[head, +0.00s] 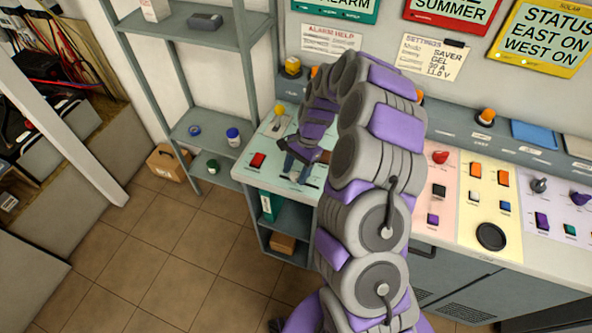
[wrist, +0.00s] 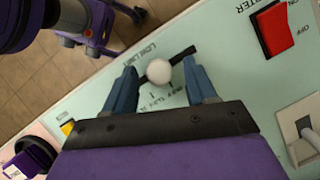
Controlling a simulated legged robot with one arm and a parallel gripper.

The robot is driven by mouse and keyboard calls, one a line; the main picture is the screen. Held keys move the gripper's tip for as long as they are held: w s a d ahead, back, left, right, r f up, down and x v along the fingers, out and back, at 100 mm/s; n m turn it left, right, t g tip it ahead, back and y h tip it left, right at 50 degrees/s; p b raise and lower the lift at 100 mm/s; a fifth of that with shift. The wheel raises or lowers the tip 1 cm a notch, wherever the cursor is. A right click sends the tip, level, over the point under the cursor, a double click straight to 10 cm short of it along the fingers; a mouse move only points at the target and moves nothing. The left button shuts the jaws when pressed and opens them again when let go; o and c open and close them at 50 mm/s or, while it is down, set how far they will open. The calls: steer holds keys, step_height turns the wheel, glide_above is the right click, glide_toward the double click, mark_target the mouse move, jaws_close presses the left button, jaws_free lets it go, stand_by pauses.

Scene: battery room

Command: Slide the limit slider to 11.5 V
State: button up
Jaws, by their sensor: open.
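The limit slider has a round white knob (wrist: 158,72) on a short dark slot (wrist: 182,54) in the pale green panel (wrist: 225,75), with small scale print beside it that is too blurred to read. My gripper (wrist: 163,83) is open, its blue fingers on either side of the knob. I cannot tell whether either finger touches it. In the head view my gripper (head: 296,168) is low over the pale green panel (head: 245,178), and the slider is hidden by it.
A red rocker switch (wrist: 274,28) and a grey-white lever switch (wrist: 305,130) lie near the gripper. The red switch also shows in the head view (head: 258,160). A yellow knob (head: 280,110) stands behind. The settings note (head: 434,55) reads Saver, Gel, 30 A, 11.0 V.

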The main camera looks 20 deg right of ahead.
steer(key=shift+c, duration=0.2)
jaws_close()
stand_by(0.3)
